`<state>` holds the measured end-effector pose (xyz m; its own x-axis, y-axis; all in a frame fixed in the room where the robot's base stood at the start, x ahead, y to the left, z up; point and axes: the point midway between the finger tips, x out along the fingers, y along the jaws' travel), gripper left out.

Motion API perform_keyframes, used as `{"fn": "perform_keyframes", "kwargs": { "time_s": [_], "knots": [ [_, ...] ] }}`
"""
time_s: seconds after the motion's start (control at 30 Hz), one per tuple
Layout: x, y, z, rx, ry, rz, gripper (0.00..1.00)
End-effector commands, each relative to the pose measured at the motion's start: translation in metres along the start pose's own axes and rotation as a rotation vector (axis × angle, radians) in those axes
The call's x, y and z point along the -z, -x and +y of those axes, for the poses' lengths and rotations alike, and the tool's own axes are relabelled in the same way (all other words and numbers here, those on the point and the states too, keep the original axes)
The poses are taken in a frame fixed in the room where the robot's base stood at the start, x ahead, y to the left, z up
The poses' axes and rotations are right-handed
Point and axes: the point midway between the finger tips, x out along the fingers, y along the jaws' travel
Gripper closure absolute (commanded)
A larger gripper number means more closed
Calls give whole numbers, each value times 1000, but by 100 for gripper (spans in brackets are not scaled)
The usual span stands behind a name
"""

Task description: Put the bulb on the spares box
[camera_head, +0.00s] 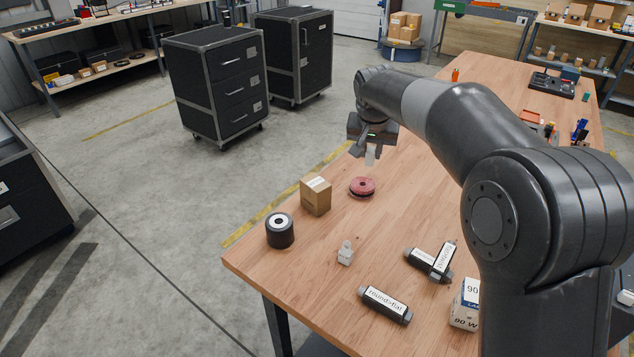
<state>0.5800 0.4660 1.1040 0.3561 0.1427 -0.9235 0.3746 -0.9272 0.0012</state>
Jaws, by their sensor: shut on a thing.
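My gripper (370,154) is above the wooden table, behind the red disc. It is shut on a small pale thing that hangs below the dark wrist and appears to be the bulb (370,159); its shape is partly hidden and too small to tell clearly. A brown cardboard box (316,196) with a white label on top stands near the table's left edge. It is likely the spares box, but the label is too small to read. The gripper is to the right of this box and higher, apart from it.
On the table (300,270) are a red disc (362,187), a black roll (280,231), a small pale fitting (345,253), a labelled adapter (386,304), crossed adapters (432,262) and a "90 W" box (465,304). Tools lie at the far right. My arm covers part of the right side.

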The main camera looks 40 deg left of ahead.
Motion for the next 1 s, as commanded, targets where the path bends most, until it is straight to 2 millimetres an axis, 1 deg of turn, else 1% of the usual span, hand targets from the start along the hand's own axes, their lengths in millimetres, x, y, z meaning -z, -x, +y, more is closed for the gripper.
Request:
{"fn": "perform_keyframes", "kwargs": {
  "time_s": [0.07,0.17,0.4,0.5,0.6,0.7,0.83,1.0],
  "knots": [
    [2,-2,-7,4,9,-3,100],
    [0,-10,-23,5,13,-4,100],
    [-8,-43,-78,5,14,-2,100],
    [-10,-55,-97,4,13,-2,100],
    [-11,-63,-110,4,10,-1,100],
    [-12,-67,-116,4,10,-1,100],
    [-15,-74,-118,3,8,-2,100],
    [-25,-97,-117,1,9,-4,100]
  ]
}}
